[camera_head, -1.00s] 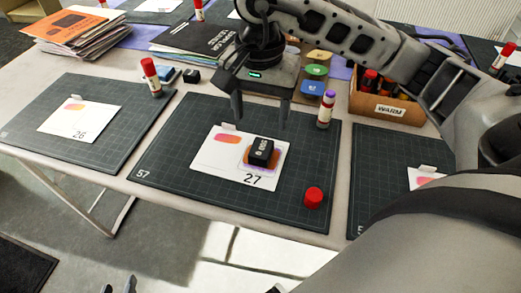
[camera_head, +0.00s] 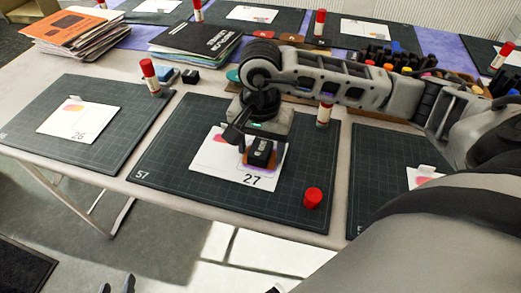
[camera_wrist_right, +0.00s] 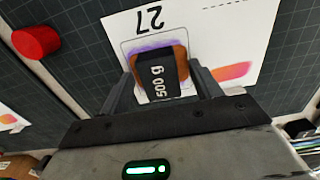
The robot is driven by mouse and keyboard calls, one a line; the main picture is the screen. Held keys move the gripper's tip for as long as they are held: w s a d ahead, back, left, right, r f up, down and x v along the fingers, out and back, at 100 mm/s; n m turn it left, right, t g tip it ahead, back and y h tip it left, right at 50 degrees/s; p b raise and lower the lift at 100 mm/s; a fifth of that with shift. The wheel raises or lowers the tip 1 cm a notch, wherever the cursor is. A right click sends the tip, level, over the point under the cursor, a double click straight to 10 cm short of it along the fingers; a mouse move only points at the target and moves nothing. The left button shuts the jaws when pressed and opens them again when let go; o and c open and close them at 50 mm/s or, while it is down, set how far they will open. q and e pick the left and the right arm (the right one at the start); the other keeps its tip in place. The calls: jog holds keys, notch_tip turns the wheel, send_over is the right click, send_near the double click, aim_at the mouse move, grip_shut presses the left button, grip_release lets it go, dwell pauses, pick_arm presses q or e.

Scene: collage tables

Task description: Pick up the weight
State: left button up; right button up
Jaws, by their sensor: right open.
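The weight (camera_head: 260,153) is a small black block lying on the white card (camera_head: 212,155) marked 27, over its purple and orange patch. In the right wrist view the weight (camera_wrist_right: 158,76) shows the label "500 g". My right gripper (camera_head: 259,148) is open and low over the card. In the right wrist view its two fingers (camera_wrist_right: 163,88) stand on either side of the weight, with gaps between. Whether the fingertips touch the card is hard to tell. My left gripper is not in view.
A red cap (camera_head: 312,197) lies on the cutting mat (camera_head: 180,181) right of the card. A glue stick (camera_head: 323,113) stands behind, near my right arm. Another glue stick (camera_head: 151,75) stands at the back left. A similar mat with card 26 (camera_head: 77,119) lies left.

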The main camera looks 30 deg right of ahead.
jog(key=c, duration=1.2)
jog(key=shift+r, duration=0.1)
grip_shut()
jog(key=shift+r, duration=0.1)
